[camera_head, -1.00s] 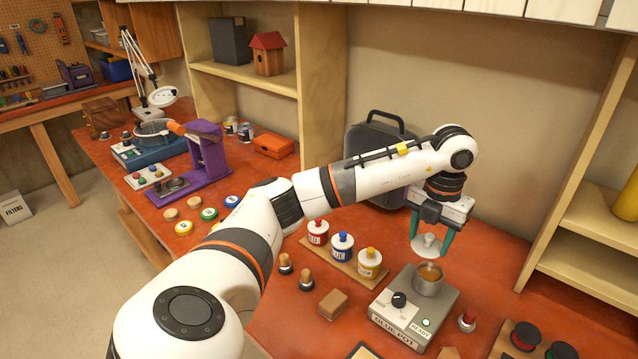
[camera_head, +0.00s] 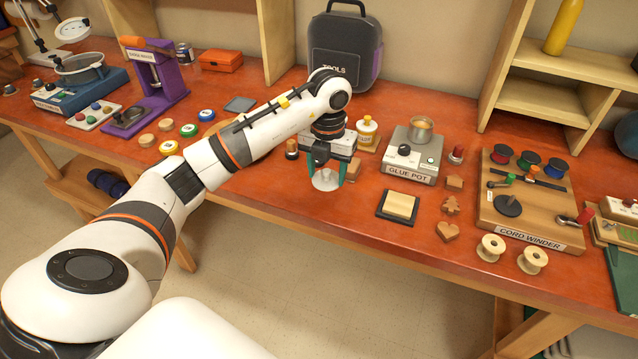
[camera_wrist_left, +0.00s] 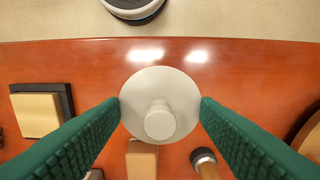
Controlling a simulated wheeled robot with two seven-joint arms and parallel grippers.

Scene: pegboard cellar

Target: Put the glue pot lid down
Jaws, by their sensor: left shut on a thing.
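The glue pot lid (camera_head: 326,180) is a pale round disc with a knob. My left gripper (camera_head: 326,172) is shut on it, with its green fingers on either side of the lid. In the left wrist view the lid (camera_wrist_left: 160,104) sits between the fingertips, above the red bench top; I cannot tell how large the gap below it is. The glue pot (camera_head: 411,152) is to the right and behind, its metal cup (camera_head: 420,129) uncovered with brown glue inside. My right gripper is not in view.
A black-edged pad with a wooden block (camera_head: 398,206) lies right of the lid. The cord winder (camera_head: 527,240) is further right. The bench's front edge is close.

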